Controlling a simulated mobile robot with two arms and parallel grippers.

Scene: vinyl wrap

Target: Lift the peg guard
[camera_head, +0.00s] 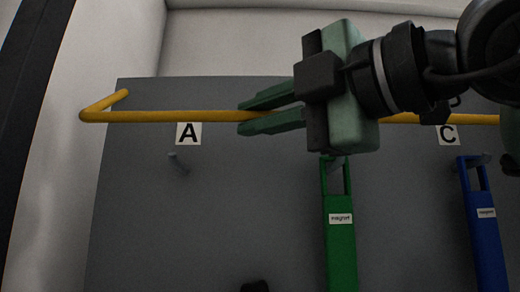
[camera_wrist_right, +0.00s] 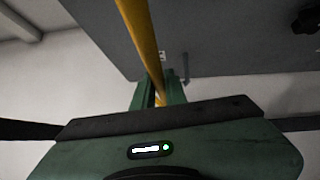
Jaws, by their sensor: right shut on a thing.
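The peg guard is a long yellow bar (camera_head: 160,116) that runs across the top of a grey panel in the head view, with a bent end at the left. My right gripper (camera_head: 242,118) is shut on the bar, to the right of the A label. Its green fingers lie above and below the bar. In the right wrist view the bar (camera_wrist_right: 138,30) runs down between the two fingers (camera_wrist_right: 159,92). The middle of the bar is hidden behind my gripper and wrist in the head view. My left gripper is not in view.
The grey panel (camera_head: 230,215) carries a bare peg (camera_head: 178,163) under the A label (camera_head: 188,133). A green tool (camera_head: 341,255) and a blue tool (camera_head: 487,245) hang further right, the blue one below the C label (camera_head: 448,135). A small dark object (camera_head: 255,286) shows at the bottom edge.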

